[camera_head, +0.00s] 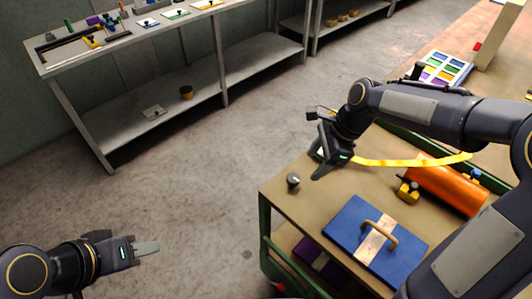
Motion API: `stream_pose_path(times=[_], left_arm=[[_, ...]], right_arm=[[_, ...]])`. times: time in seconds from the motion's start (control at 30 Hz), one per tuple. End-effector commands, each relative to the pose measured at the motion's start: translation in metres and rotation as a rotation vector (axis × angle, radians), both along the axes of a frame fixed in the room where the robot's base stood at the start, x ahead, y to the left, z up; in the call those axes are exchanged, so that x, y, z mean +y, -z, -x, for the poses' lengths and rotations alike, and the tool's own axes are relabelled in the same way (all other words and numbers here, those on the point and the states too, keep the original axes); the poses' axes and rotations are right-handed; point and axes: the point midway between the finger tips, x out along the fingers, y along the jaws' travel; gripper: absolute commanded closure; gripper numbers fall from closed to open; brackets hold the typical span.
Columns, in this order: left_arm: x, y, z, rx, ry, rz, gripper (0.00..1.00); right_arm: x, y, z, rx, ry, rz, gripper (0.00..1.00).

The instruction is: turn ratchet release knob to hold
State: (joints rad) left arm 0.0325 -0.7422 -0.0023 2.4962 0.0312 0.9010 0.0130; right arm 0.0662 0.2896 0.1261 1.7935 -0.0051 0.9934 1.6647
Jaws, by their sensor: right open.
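A small dark round knob (293,180) with a light mark on top sits near the left corner of the cart's tan top. I cannot tell from its mark which setting it is at. My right gripper (320,170) is open just right of the knob and above the cart, apart from it in the picture. My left gripper (147,248) is at the lower left over bare floor, far from the cart; its finger gap cannot be made out.
An orange cylinder (444,184), a yellow-and-black fitting (407,190) and a blue board (350,229) with a wooden handle lie on the cart top (285,204). A yellow strap (400,162) runs behind them. A grey shelf bench (135,60) stands at the back left. Open floor lies between.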

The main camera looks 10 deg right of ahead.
Motion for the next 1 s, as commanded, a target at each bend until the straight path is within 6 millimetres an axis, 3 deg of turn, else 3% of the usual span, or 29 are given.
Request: stream_pose_path(times=[0.13, 0.6, 1.0], left_arm=[[0.0, 0.001, 0.0, 0.0, 0.0, 0.0, 0.64], [0.0, 0.0, 0.0, 0.0, 0.0, 0.0, 0.64], [0.0, 0.0, 0.0, 0.0, 0.0, 0.0, 0.64]], right_arm=[[0.006, 0.012, -0.009, 0.047, 0.064, -0.008, 0.43], [0.031, 0.072, -0.011, 0.05, 0.063, -0.009, 0.43], [0.034, 0.081, -0.011, 0.047, 0.065, -0.008, 0.43]])
